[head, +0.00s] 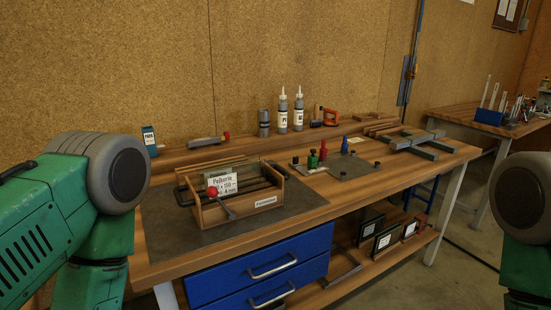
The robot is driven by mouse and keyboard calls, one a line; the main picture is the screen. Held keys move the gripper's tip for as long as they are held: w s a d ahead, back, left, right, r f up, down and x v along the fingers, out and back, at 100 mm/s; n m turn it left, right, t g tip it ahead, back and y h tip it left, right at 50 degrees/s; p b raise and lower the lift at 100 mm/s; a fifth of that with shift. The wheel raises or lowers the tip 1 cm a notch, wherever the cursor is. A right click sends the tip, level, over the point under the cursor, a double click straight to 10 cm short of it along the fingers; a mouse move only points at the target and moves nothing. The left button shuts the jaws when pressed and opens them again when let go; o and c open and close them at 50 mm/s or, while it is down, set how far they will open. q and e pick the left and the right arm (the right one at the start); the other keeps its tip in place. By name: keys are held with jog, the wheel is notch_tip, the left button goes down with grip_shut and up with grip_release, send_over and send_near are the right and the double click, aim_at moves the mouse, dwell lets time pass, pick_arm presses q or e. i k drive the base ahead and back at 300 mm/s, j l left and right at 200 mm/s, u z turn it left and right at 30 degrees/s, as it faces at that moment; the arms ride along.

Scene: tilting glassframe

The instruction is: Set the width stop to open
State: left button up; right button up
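A wooden fixture (245,216) with dark rails and a printed card (222,184) stands on a dark grey mat (185,228) on the workbench. A lever with a red ball knob (212,191) is on the fixture's front left, its rod slanting down to the right. A small white label (266,202) is on the front. The label is too small to read, and I cannot tell for certain which part is the width stop. Parts of my green arms show at the left and right edges. Neither gripper is in view.
Two bottles (290,110), a dark cylinder (264,123) and an orange tool (329,117) stand on the raised back ledge. A grey plate (352,167) with small coloured pieces lies right of the fixture. Blue drawers (260,272) are below. A clamp frame (425,143) lies at the right.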

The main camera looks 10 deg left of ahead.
aim_at(312, 160)
jog(key=u, duration=0.4)
jog(key=i+l+u, duration=0.15)
jog(key=l+u, duration=0.15)
jog(key=i+l+u, duration=0.15)
jog(key=l+u, duration=0.15)
jog(key=i+l+u, duration=0.1)
jog(key=l+u, duration=0.5)
jog(key=i+l, duration=0.05)
jog(key=l, duration=0.1)
